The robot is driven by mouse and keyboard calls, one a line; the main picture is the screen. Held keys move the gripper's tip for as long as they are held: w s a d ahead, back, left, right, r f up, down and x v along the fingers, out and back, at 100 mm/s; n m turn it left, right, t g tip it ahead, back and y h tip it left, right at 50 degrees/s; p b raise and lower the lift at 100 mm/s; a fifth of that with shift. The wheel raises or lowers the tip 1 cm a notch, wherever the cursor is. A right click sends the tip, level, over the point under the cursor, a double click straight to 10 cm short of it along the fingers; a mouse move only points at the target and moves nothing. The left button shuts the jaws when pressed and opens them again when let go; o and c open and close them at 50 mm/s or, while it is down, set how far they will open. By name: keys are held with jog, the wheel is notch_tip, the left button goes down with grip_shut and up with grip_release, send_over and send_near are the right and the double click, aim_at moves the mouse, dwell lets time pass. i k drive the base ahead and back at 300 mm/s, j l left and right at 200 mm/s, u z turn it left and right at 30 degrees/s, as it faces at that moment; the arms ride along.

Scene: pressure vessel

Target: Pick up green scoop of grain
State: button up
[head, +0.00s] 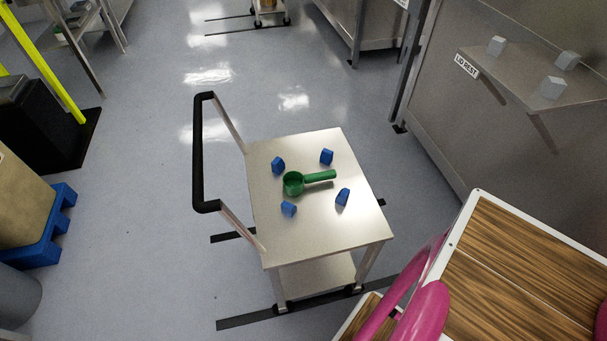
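A green scoop (294,184) lies on the steel top of a small cart (318,232). Its round cup is at the left and its handle points right. Whether grain is inside the cup is too small to tell. Blue blocks (327,157) stand around the scoop, apart from it, on the same top. My gripper is not in view.
The cart has a black push handle (199,150) on its left. A wood-topped surface with white edging (520,262) and pink tubing (424,312) fill the lower right. A steel shelf with grey blocks (553,87) is at upper right. Open floor (150,200) lies left of the cart.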

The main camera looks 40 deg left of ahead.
aim_at(293, 181)
jog(key=k+j+u, duration=0.1)
jog(key=u, duration=0.75)
jog(key=i+l+u, duration=0.1)
jog(key=u, duration=0.95)
jog(key=k+l, duration=0.05)
